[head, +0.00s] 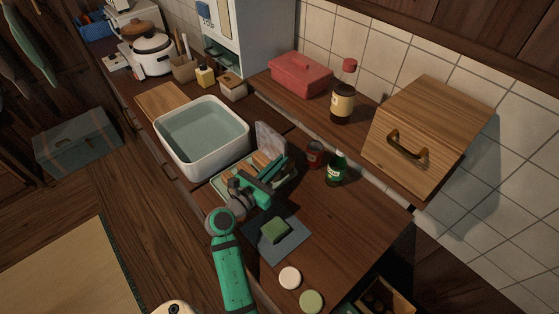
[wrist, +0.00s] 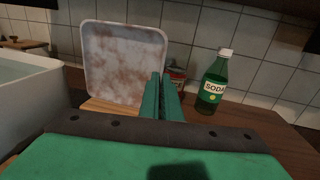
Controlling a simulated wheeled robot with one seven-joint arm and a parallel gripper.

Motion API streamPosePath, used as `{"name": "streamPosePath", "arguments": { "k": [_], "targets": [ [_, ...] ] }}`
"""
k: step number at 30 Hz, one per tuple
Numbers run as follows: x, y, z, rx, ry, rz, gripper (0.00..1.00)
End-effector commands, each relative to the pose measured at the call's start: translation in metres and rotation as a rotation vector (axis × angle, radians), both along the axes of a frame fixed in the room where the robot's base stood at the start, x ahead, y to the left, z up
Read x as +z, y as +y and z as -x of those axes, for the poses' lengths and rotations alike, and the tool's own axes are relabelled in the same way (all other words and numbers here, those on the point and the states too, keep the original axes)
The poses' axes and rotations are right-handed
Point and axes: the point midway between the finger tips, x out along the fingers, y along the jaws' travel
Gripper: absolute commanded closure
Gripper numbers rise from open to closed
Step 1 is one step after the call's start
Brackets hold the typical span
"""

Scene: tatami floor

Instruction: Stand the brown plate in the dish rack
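A square plate (wrist: 122,62) with a pale, brown-mottled face stands nearly upright in the wrist view. It also shows in the head view (head: 270,140), standing at the far end of the dish rack (head: 221,189), a pale green tray with wooden slats. My gripper (head: 283,160) is over the rack. In the wrist view its two green fingers (wrist: 163,78) lie close together, with only a thin line between them. Their tips overlap the plate's right edge in the picture. The plate's broad face is toward the camera, and I see nothing held between the fingers. The plate's lower edge is partly hidden.
A white basin of water (head: 201,140) stands left of the rack. A green soda bottle (head: 336,169) and a red can (head: 315,154) stand close to its right. A sponge (head: 275,230) on a blue-grey cloth (head: 258,251) lies in front.

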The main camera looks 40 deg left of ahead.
Motion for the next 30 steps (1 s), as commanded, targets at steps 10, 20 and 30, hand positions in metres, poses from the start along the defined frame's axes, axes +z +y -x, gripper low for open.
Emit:
{"name": "streamPosePath", "arguments": {
  "k": [10,20,30],
  "targets": [
    [-0.002,-0.0012,-0.0009,-0.002,-0.001,-0.001,1.0],
    [-0.0023,-0.0007,-0.0006,-0.002,-0.001,-0.001,1.0],
    [-0.0059,-0.0003,0.0,-0.001,0.0,-0.001,1.0]
  ]
}}
